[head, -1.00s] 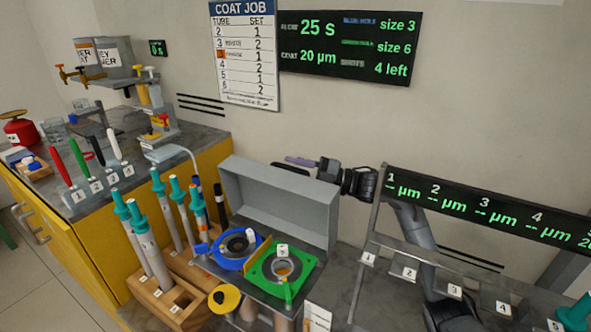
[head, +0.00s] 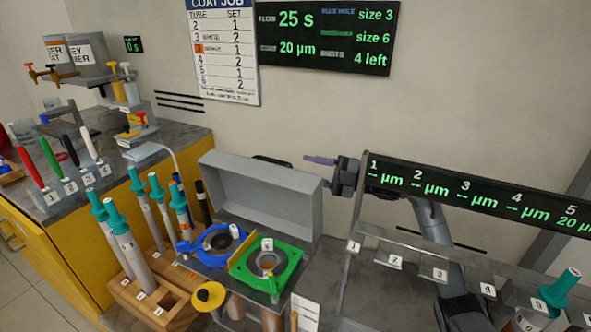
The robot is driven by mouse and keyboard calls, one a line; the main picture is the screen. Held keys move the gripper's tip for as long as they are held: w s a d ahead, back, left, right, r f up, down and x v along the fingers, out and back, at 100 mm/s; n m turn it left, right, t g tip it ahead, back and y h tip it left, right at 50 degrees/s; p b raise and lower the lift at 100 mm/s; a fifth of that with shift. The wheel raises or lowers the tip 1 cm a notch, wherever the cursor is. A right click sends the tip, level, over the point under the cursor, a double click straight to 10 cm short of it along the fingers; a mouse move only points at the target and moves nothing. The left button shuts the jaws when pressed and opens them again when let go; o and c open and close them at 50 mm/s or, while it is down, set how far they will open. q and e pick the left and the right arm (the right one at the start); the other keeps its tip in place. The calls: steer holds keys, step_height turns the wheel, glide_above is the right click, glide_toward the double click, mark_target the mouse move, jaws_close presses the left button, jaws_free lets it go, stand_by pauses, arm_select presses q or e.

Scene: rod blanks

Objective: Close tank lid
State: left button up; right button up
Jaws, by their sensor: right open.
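The tank lid (head: 265,196) is a grey box-shaped cover. It stands tilted up, open, behind the tank top, with its hollow side facing forward. A dark handle (head: 272,161) shows at its back top edge. In front of it, the tank top holds a blue ring (head: 195,246) and a green square holder (head: 292,272) with a round opening. My right gripper (head: 322,171) is open and empty, with purple fingers, near the lid's upper right corner. I cannot tell if it touches the lid. My left gripper is not in view.
A wooden rack (head: 122,291) with teal-capped rods stands left of the tank. A numbered stand (head: 395,262) under a green-lettered display (head: 440,187) is at the right. A yellow cabinet (head: 85,255) with pens and taps is at the far left.

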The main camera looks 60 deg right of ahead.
steer(key=shift+v, duration=0.95)
